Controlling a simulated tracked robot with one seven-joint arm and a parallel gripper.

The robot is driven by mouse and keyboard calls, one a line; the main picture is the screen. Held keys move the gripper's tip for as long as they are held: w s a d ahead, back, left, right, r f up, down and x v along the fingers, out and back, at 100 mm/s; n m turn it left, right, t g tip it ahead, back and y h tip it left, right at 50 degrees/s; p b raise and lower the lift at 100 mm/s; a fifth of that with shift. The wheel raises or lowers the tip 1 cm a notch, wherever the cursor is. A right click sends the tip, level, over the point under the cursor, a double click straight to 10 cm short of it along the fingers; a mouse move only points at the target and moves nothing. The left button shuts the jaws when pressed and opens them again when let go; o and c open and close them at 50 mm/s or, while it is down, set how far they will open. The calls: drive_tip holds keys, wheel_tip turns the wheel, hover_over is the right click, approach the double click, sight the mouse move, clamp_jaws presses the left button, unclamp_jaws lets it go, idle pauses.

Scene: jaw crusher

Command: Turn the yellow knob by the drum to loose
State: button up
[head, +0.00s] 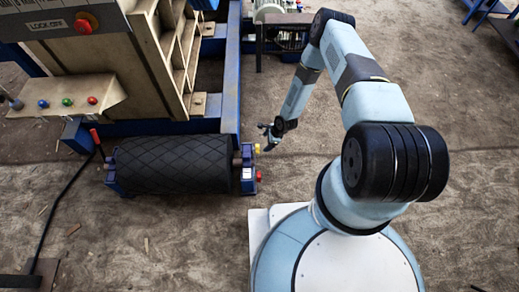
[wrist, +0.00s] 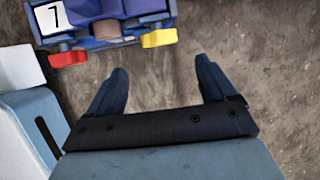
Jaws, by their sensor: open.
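The yellow knob (head: 257,147) is at the right end of the black drum (head: 172,164) in the head view. In the wrist view the yellow knob (wrist: 159,38) sticks out from the blue drum bracket at the top, right of a red knob (wrist: 68,58). My gripper (head: 266,137) is just to the right of the yellow knob in the head view. In the wrist view my gripper (wrist: 162,80) is open and empty, with its two fingers apart over bare ground. The yellow knob lies beyond the fingertips, between their lines, and is not touched.
The red knob (head: 259,176) is close to the yellow one on the same bracket. A white label with a 7 (wrist: 53,17) marks the bracket. The crusher frame (head: 234,70) stands behind the drum. Bare ground (head: 440,110) lies to the right.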

sight(256, 149)
drive_tip(key=x, duration=1.1)
drive_tip(key=shift+c, duration=0.5)
